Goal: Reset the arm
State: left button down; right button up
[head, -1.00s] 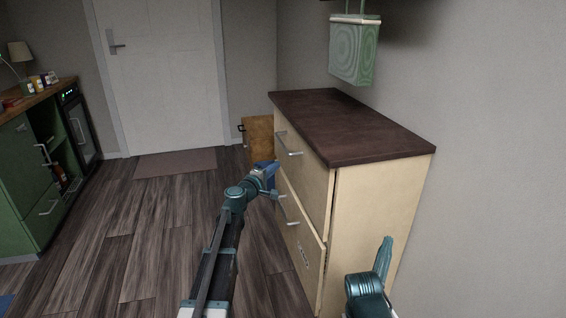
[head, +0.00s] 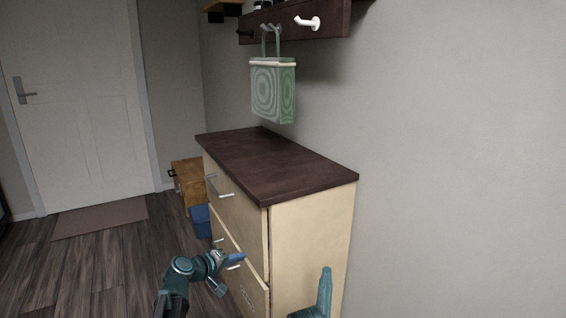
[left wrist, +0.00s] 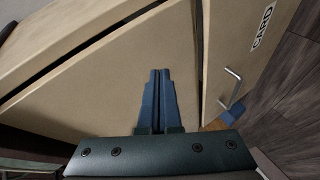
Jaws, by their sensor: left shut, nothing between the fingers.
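My left gripper (head: 236,260) is beside the lower front of the cane cabinet (head: 315,240), close to a metal handle. In the left wrist view its two blue fingers (left wrist: 159,98) are together with nothing between them. They point at a pale cabinet front; I cannot tell whether they touch it. The lower drawer front (head: 246,287) sits slightly proud of the cabinet. Part of my right arm (head: 325,292) shows at the bottom, in front of the cabinet's side; its fingertips cannot be made out.
A green bag (head: 273,90) hangs from a hook rack (head: 300,22) above the dark cabinet top (head: 275,160). A blue bin (head: 200,222) and a small wooden cabinet (head: 187,180) stand beyond. The floor (head: 80,270) on the left is clear.

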pick_arm(q)
jog(key=s+d+f+m+g+y, duration=0.1)
jog(key=s+d+f+m+g, duration=0.15)
jog(key=s+f, duration=0.35)
jog(key=s+d+f+m+g+y, duration=0.1)
jog(key=s+f+m+g+y, duration=0.2)
jog(key=s, duration=0.5)
jog(key=s+a+f+m+g+y, duration=0.1)
jog(key=s+a+f+g+y, duration=0.15)
jog(key=s, duration=0.35)
jog(key=s+a+f+m+g+y, duration=0.1)
jog(key=s+f+g, duration=0.15)
jog(key=s, duration=0.35)
jog(key=s+d+r+m+y+p, duration=0.1)
jog(key=s+d+r+m+p, duration=0.25)
jog(key=d, duration=0.65)
notch_tip(320, 180, up, 37)
jog(key=s+p, duration=0.1)
jog(key=p, duration=3.5)
jog(key=shift+g, duration=0.45)
jog(key=shift+s+a, duration=0.1)
